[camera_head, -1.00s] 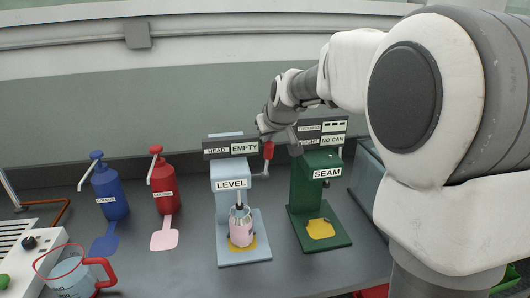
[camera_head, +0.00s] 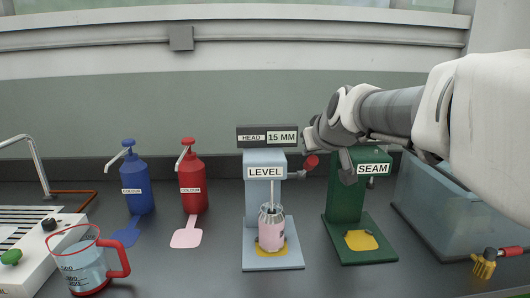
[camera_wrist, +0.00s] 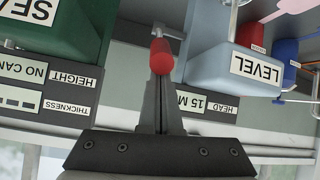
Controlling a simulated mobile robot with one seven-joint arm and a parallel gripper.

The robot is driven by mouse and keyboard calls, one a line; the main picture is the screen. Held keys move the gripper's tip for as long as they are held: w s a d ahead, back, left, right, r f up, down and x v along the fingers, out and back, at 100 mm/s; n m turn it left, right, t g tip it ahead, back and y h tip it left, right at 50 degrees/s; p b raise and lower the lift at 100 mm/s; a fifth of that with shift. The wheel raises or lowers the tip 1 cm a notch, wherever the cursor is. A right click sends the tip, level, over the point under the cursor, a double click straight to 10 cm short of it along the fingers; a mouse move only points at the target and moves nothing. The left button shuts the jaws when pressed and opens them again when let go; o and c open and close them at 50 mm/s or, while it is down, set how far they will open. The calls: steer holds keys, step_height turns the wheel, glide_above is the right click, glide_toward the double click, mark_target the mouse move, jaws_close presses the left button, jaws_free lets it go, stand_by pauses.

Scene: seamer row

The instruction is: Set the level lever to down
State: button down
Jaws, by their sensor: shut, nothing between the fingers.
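The light-blue LEVEL machine (camera_head: 265,165) stands on the counter with a pink can (camera_head: 271,229) upright on its base. Its lever has a red knob (camera_head: 311,162) on a short grey rod at the machine's right side, slanting up and outward. The display above (camera_head: 266,136) reads HEAD 15 MM.
The green SEAM machine (camera_head: 345,200) stands close on the right, partly behind my arm. Blue (camera_head: 136,185) and red (camera_head: 193,183) colour dispensers stand to the left. A measuring jug (camera_head: 85,268) is front left. A clear bin (camera_head: 440,205) is at the right.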

steer(key=shift+s+f+b, duration=0.3)
steer(key=shift+f, duration=0.05)
steer(key=shift+s+f, duration=0.1)
steer(key=shift+f, duration=0.15)
